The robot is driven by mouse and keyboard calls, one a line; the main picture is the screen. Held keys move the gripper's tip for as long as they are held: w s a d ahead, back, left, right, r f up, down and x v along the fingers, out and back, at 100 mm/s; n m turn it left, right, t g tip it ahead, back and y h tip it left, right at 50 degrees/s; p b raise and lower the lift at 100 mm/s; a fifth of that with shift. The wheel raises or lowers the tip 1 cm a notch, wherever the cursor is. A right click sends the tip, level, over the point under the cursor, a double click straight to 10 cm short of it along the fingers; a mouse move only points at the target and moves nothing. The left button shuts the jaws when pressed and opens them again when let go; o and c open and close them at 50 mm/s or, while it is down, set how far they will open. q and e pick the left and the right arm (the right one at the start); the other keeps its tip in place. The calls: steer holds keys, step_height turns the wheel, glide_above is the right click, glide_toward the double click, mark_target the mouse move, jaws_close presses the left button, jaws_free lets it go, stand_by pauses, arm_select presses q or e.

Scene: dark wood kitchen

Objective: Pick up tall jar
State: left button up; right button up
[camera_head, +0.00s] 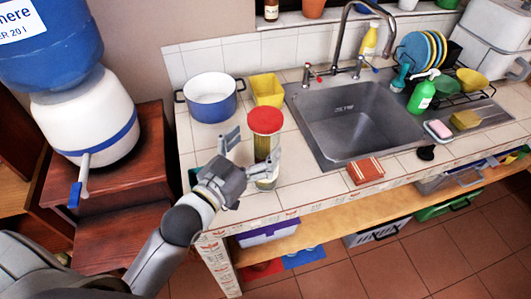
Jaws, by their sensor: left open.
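The tall jar (266,146) stands upright on the tiled counter, left of the sink. It is clear, with a red lid and yellowish contents low down. My left gripper (252,151) is open, with one finger on the jar's left and the other across its front lower part. The jar shows between and behind the fingers; whether they touch it I cannot tell. My right gripper is not in view.
A blue and white pot (210,108) and a yellow container (267,90) stand behind the jar. The metal sink (352,118) is to the right. A brick-coloured sponge or box (365,170) lies near the counter's front edge. A water dispenser (85,115) stands at left.

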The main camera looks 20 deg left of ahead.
arm_select(q)
steer(key=p+x, duration=0.1)
steer(key=x, duration=0.3)
steer(key=shift+w+f, duration=0.1)
steer(key=shift+w, duration=0.1)
steer(key=shift+s, duration=0.1)
steer(key=shift+c, duration=0.5)
steer(key=c, duration=1.2)
steer(key=shift+c, duration=1.1)
